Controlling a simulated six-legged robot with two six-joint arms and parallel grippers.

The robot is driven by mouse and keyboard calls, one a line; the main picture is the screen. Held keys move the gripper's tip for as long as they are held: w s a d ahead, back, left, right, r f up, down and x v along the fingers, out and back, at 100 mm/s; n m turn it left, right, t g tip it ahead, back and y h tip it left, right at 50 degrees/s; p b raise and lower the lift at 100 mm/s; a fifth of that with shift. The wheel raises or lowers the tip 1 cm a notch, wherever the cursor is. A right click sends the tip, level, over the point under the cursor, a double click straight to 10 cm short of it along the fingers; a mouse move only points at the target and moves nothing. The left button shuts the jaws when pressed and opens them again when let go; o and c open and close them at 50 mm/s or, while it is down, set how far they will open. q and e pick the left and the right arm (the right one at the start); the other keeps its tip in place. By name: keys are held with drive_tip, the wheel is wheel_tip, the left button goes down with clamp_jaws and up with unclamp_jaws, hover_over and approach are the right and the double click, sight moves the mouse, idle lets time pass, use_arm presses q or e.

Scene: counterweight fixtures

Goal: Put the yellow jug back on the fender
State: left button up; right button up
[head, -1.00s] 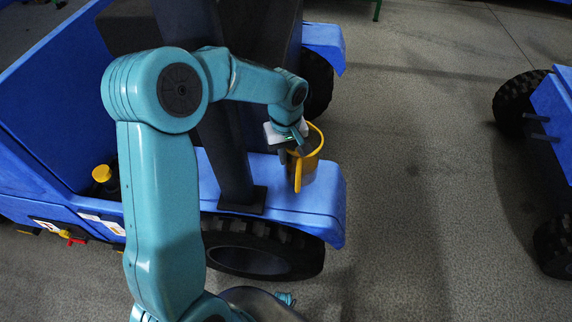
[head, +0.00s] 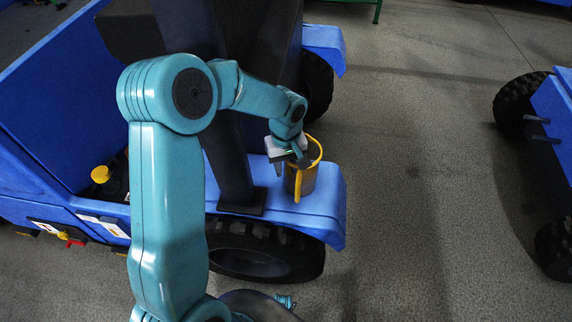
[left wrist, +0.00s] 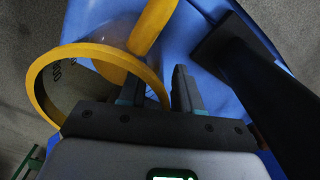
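The yellow jug (head: 309,181), with a yellow rim and handle and a see-through grey body, stands upright on the blue fender (head: 328,208) and appears to rest on it. My left gripper (head: 291,164) is at the jug's rim on the handle side, with its fingers apart. In the left wrist view, the jug's yellow rim (left wrist: 42,78) passes between my left gripper's fingers (left wrist: 158,90): one finger shows inside the ring, the other outside. The handle (left wrist: 153,25) stretches away beyond the fingers. My right gripper does not show.
A dark post (head: 228,165) with a square foot stands on the fender left of the jug. A black tyre (head: 262,250) sits below the fender. A yellow-capped item (head: 101,174) is in the blue vehicle at left. Open floor lies to the right, before another blue vehicle (head: 555,112).

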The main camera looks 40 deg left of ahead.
use_arm(q)
wheel_tip(320, 180, up, 12)
drive_tip(key=shift+r+p, duration=0.2)
drive_tip(key=shift+p, duration=0.8)
